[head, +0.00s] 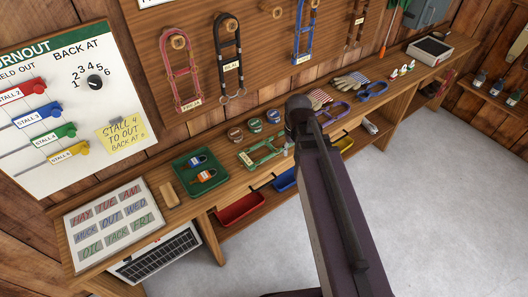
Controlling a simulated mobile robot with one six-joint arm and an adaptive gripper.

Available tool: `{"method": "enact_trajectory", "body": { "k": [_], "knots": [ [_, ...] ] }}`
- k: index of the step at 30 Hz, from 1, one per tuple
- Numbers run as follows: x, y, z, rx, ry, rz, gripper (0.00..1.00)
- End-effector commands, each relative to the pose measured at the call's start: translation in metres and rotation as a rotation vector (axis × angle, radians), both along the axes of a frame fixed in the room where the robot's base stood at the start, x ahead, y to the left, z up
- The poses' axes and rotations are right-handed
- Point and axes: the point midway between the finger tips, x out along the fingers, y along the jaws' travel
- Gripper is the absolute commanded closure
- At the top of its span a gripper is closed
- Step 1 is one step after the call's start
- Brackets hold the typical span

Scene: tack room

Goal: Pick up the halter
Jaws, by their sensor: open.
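Several halters are in the head view. A green halter (262,151) lies on the bench, just left of my arm. A purple halter (334,113) lies on the bench right of my arm, and a blue halter (373,92) lies farther right. On the wall board hang a red halter (183,75), a black halter (230,62), a blue halter (302,35) and a brown one (355,22), partly cut off. My dark arm rises across the middle and hides part of the bench. My gripper's fingers cannot be made out.
Red (241,208) and other bins sit below. The grey floor (430,210) is clear at right.

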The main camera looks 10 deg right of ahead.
Motion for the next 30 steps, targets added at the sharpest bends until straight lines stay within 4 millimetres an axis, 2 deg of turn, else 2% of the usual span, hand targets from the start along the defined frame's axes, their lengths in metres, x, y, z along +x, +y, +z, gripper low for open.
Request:
{"method": "enact_trajectory", "body": {
  "k": [1, 6, 9, 13, 18, 30],
  "knots": [
    [0.027, 0.004, -0.005, 0.0, 0.0, 0.037, 0.47],
    [0.092, 0.022, -0.015, 0.0, 0.0, 0.187, 0.47],
    [0.127, 0.032, -0.02, 0.0, 0.0, 0.272, 0.47],
    [0.159, 0.044, -0.024, 0.001, 0.0, 0.361, 0.47],
    [0.175, 0.051, -0.025, 0.001, 0.0, 0.413, 0.47],
    [0.175, 0.051, -0.026, 0.001, -0.001, 0.417, 0.47]
  ]
}}
